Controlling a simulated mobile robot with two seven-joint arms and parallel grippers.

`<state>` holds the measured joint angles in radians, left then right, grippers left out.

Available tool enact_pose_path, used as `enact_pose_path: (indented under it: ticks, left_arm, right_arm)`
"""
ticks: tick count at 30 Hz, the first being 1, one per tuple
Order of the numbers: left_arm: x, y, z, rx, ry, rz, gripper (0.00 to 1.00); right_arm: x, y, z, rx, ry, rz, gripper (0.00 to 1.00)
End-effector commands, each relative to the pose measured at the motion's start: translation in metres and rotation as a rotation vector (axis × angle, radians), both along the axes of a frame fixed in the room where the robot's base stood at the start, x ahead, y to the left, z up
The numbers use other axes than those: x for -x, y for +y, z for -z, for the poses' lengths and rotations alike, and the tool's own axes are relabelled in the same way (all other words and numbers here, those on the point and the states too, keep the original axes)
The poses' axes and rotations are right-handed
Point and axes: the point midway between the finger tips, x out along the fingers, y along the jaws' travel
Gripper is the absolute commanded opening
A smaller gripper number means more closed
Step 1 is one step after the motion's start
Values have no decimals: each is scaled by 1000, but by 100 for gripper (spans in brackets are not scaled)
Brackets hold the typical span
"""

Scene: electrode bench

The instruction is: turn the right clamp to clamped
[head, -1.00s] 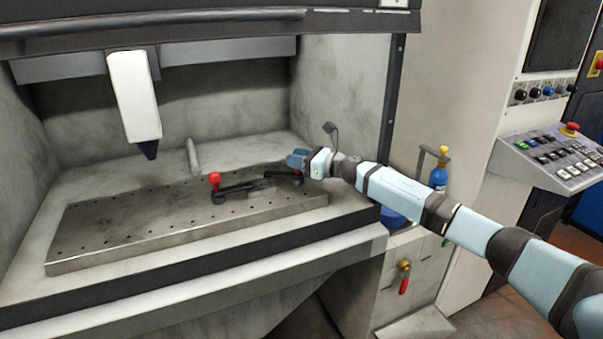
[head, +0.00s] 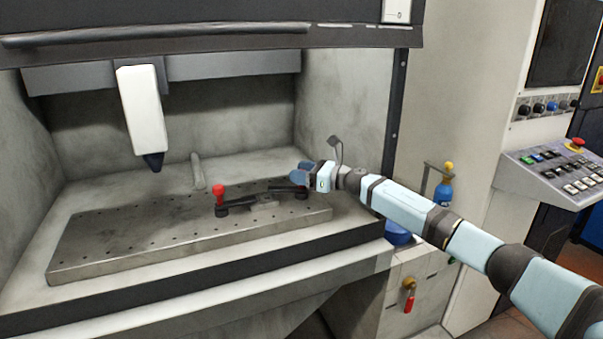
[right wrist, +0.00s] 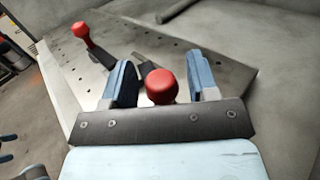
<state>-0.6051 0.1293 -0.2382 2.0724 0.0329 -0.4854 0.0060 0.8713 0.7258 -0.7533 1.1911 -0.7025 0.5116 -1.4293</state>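The right clamp has a black arm (head: 284,189) at the right end of the perforated plate. Its red knob (right wrist: 162,87) shows in the right wrist view between the two blue fingers of my right gripper (right wrist: 163,82), with a gap on each side. In the head view the right gripper (head: 300,173) is over this clamp and hides its knob. The right gripper is open. The left clamp, with an upright red knob (head: 218,190), stands further left; its knob also shows in the right wrist view (right wrist: 81,29).
The perforated plate (head: 130,238) lies on the machine bed. A white tool head (head: 143,110) hangs over its left part. The enclosure's right wall (head: 345,110) is close behind my right gripper.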

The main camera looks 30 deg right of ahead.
Motion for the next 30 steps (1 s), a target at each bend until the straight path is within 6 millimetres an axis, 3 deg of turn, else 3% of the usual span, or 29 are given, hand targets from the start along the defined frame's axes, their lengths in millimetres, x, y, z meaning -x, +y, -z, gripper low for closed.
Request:
enact_pose_path:
  ticks: [8, 24, 30]
  left_arm:
    - [0, -3, -2, 10, 2, -7, 100]
    - [2, -1, -4, 10, 20, -12, 100]
    - [4, 2, -3, 5, 26, -10, 100]
  right_arm:
    - [0, 0, -19, 2, -4, 0, 54]
    - [0, -1, -148, 2, -5, 1, 54]
    - [0, 0, -184, 0, -1, 0, 54]
